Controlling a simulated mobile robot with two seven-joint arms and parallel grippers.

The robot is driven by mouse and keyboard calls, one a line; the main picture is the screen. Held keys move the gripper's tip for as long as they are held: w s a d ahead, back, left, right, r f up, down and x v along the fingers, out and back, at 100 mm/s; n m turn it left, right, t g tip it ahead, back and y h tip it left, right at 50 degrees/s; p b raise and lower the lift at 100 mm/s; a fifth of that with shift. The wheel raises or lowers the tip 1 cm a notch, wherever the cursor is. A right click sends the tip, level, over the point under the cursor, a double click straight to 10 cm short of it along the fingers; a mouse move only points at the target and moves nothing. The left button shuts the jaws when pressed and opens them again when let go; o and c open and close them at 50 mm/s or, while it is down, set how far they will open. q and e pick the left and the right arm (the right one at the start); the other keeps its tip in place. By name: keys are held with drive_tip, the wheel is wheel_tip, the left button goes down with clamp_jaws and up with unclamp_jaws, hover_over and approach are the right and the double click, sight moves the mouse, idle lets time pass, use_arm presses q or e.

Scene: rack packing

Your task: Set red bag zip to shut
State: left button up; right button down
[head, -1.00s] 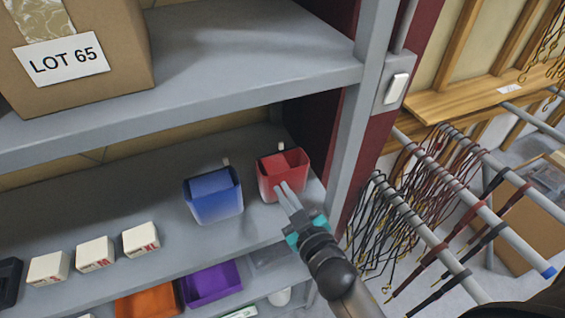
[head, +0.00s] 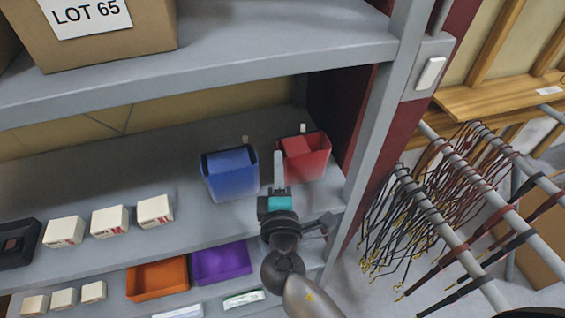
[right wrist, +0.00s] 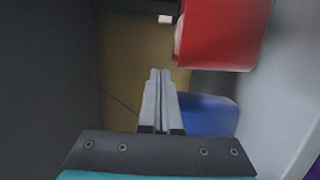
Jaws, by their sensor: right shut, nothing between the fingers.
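The red bag (head: 306,158) stands upright at the right end of the middle shelf, open-topped in the head view, with a small white tab (head: 302,128) behind its rim. My right gripper (head: 278,156) is shut and empty. Its fingertips are between the red bag and the blue bag (head: 230,174), close to the red bag's left side. In the right wrist view the shut fingers (right wrist: 160,76) point past the red bag (right wrist: 222,32), with a gap visible. A small white tab (right wrist: 166,19) shows left of it. I cannot make out the zip's position. My left gripper is out of view.
The upper shelf (head: 250,58) hangs above, and a grey post (head: 372,130) stands to the right. White boxes (head: 109,221) sit at the left on the shelf. Orange (head: 158,279) and purple (head: 221,262) bins are below. Cords hang on rails at the right.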

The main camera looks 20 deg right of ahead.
sight(314, 133)
drive_tip(key=p+x, duration=0.1)
drive_tip(key=x, duration=0.6)
drive_tip(key=shift+w+d, duration=0.1)
drive_tip(key=shift+w, duration=0.2)
drive_tip(key=d+p, duration=0.1)
drive_tip(key=d, duration=0.1)
drive_tip(key=shift+s+d, duration=0.15)
drive_tip(key=shift+d, duration=0.75)
drive_tip(key=d, duration=0.4)
drive_tip(key=shift+d, duration=0.35)
drive_tip(key=shift+a, duration=0.1)
